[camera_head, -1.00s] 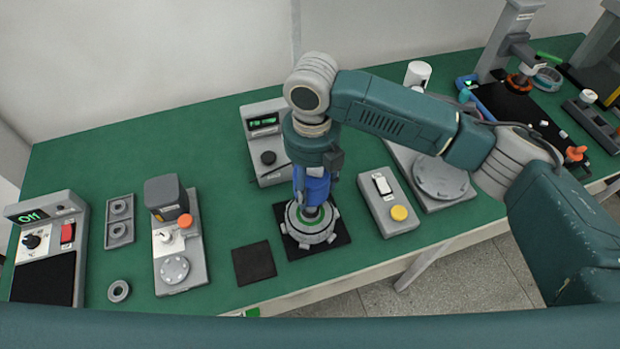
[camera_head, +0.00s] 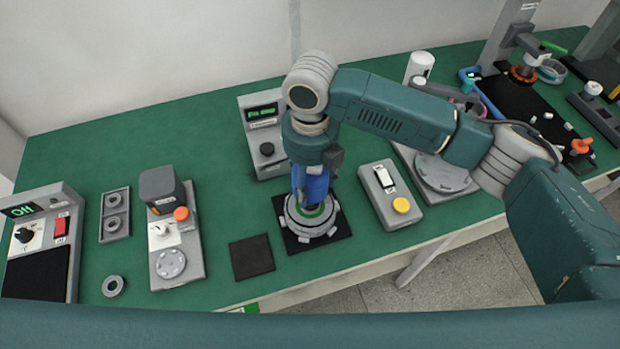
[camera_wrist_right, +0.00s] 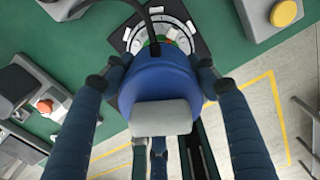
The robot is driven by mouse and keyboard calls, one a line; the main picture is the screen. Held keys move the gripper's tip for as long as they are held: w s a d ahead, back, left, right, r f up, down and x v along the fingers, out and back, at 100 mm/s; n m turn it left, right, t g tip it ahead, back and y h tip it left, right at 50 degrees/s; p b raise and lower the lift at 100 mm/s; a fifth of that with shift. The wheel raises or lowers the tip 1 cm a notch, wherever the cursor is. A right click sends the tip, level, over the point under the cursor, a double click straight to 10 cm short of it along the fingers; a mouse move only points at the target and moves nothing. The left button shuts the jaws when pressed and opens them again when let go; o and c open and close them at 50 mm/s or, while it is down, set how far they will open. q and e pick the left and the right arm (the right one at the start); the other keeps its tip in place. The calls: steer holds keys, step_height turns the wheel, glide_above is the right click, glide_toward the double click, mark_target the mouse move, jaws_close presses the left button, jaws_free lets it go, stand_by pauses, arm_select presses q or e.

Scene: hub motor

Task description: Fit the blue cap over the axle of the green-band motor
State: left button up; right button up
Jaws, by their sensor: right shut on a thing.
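The motor (camera_head: 297,229) stands on a black mat, a grey round hub with a green band around its middle. My right gripper (camera_head: 314,203) points straight down over the motor's centre. It is shut on the blue cap (camera_head: 316,186). In the right wrist view the cap (camera_wrist_right: 157,82) is a blue dome with a pale grey block at its near side, between the two fingers (camera_wrist_right: 158,66). Part of the motor (camera_wrist_right: 162,20) shows beyond it. The axle is hidden under the cap and fingers, so I cannot tell how far the cap sits over it. My left gripper is out of view.
A grey box with a white switch and yellow button (camera_head: 390,196) stands close right of the motor. A display unit (camera_head: 262,140) stands behind. An empty dark mat (camera_head: 251,257) lies to the left. A grey device with an orange knob (camera_head: 175,235) stands further left.

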steer(key=shift+f+b, duration=0.5)
steer(key=shift+f, duration=0.8)
steer(key=shift+f+b, duration=0.5)
steer(key=shift+f, duration=0.7)
steer(key=shift+f, duration=0.1)
steer(key=shift+f+b, duration=0.45)
steer(key=shift+f, duration=0.6)
steer(key=o, duration=1.4)
steer(key=shift+c, duration=0.2)
